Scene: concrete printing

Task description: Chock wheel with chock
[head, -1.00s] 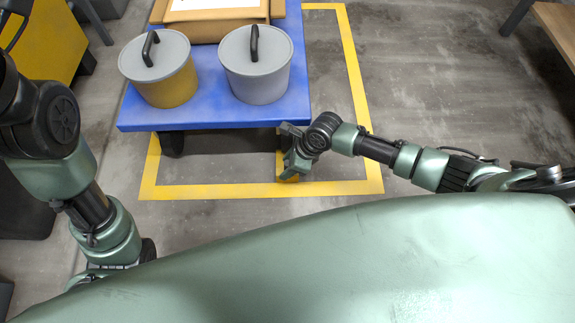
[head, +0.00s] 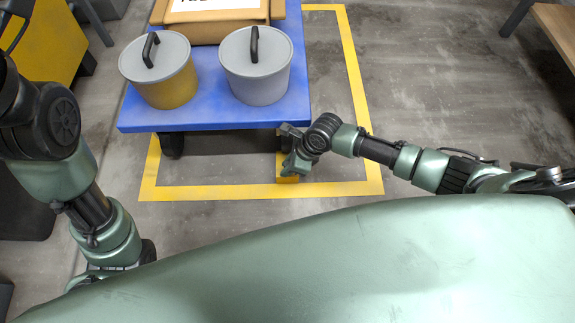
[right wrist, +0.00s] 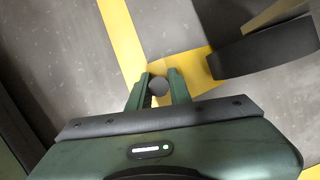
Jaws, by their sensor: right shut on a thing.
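The yellow chock (right wrist: 203,72) lies on the floor beside a dark wheel (right wrist: 262,50) in the right wrist view. A gap between chock and wheel is hard to make out from this angle. My right gripper (right wrist: 158,88) is shut on the chock's round grey knob. In the head view my right gripper (head: 289,166) is low by the front right corner of the blue cart (head: 205,118). There the chock (head: 288,179) shows only in part under the fingers, and the wheel is hidden. My left arm hangs at the left, its gripper out of sight.
Two lidded pots, one yellow (head: 170,88) and one grey (head: 258,85), and a brown box (head: 215,30) stand on the cart. Yellow floor tape (head: 230,192) frames it. A wooden bench (head: 558,30) is at the far right. Floor right of the tape is clear.

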